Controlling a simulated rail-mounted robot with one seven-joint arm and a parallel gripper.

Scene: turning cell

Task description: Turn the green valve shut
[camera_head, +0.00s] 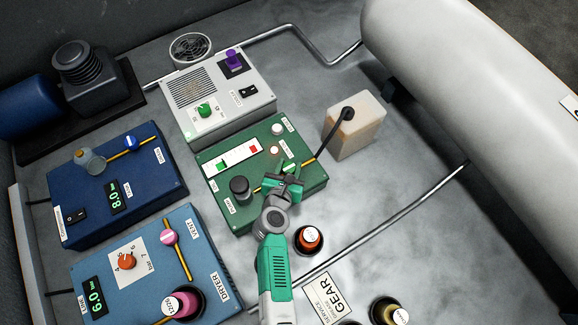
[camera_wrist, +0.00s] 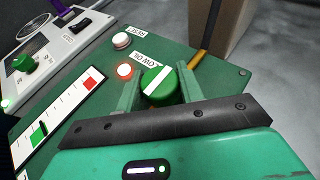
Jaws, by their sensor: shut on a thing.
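The green valve (camera_wrist: 157,84) is a round knob with a white stripe across its top, on the green panel box (camera_head: 223,164). In the wrist view the stripe slants from lower left to upper right. My gripper (camera_head: 284,184) is shut on the valve, with one finger (camera_wrist: 130,90) on its left and the other on its right. In the wrist view a yellow pipe (camera_wrist: 206,38) runs from beside the valve toward the upper right.
A red-ringed lamp (camera_wrist: 125,70) sits close beside the valve, near a white button (camera_wrist: 121,40). A black knob (camera_head: 240,186) stands on the same box. A tan container (camera_head: 352,130) stands to the right. A bottle with an orange top (camera_head: 308,240) stands near my arm.

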